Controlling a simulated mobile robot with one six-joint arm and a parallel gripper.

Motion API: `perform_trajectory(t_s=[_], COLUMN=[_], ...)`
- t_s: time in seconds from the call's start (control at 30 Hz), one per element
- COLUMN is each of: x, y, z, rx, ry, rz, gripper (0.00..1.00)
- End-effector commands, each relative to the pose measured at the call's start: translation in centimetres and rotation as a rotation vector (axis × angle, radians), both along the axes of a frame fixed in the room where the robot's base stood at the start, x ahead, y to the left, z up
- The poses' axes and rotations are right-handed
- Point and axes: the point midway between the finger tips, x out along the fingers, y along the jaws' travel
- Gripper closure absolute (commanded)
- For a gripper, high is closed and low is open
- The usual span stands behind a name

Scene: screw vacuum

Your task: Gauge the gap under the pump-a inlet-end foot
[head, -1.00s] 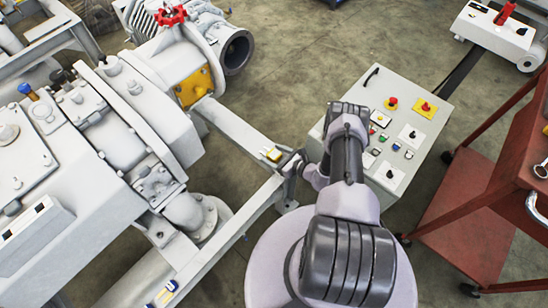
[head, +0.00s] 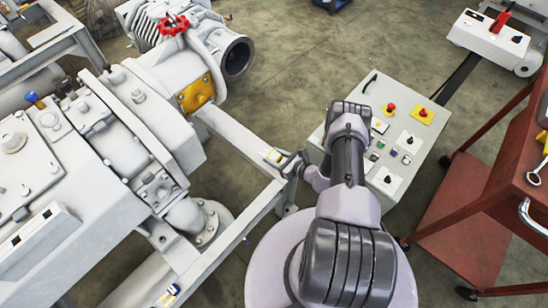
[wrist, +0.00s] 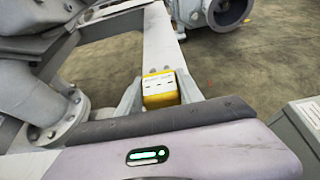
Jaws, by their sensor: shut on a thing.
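My gripper (head: 283,161) is at the corner of the pale steel frame (head: 238,133). In the wrist view its two grey fingers (wrist: 160,96) stand on either side of a small yellow block with a white marked face (wrist: 160,88), and it is shut on that block. The block shows as a small pale-yellow patch in the head view (head: 272,156). Whether it touches the frame I cannot tell. The grey pump (head: 110,135) stands on the frame at the left. I cannot make out which foot is the inlet-end one, or any gap under it.
A control box (head: 390,135) with buttons stands right of my gripper. A red cart (head: 470,225) is at the right. A flanged pipe elbow (head: 190,215) rises left of the frame rail. Concrete floor (head: 310,55) is open at the back.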

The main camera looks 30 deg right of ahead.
Motion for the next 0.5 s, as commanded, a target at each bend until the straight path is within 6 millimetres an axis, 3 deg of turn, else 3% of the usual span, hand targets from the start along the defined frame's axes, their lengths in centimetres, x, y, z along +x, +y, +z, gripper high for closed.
perform_trajectory(t_s=[0.17,0.5], x=[-3.6,-13.4], y=[-0.5,-1.4], z=[0.9,1.7], rx=[0.003,0.000], ry=[0.002,-0.001], rz=[-0.006,-0.008], gripper=[1.00,1.00])
